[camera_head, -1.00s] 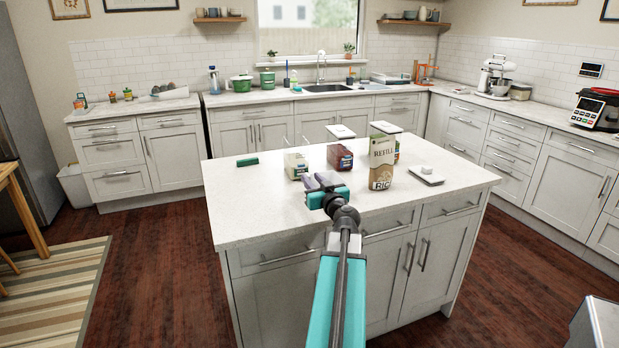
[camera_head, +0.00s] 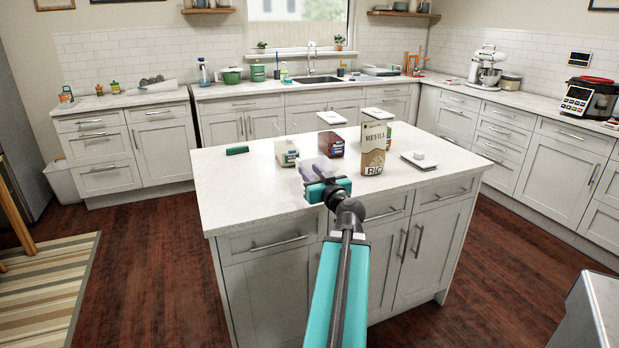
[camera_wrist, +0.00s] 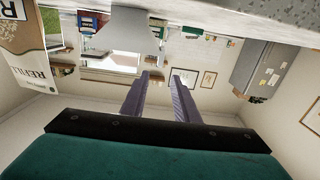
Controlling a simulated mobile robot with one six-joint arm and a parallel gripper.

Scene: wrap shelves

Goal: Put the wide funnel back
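My gripper (camera_head: 316,170) is above the near part of the white island, with its purple fingers pointing away from me. In the wrist view my gripper (camera_wrist: 160,78) is open, with an empty gap between the fingers. That view is upside down. A pale grey flared shape (camera_wrist: 137,35) stands beyond the fingertips there, off to the left of the gap. It looks like the wide funnel, with its wide end away from the countertop. In the head view it is pale and partly hidden at my fingers, and I cannot tell its outline.
The island top (camera_head: 240,190) holds a cream-labelled jar (camera_head: 287,153), a dark red container (camera_head: 331,146), a rice bag (camera_head: 374,148), a small scale (camera_head: 419,159) and a green block (camera_head: 237,150). The bag stands right of my gripper. The island's left front is clear.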

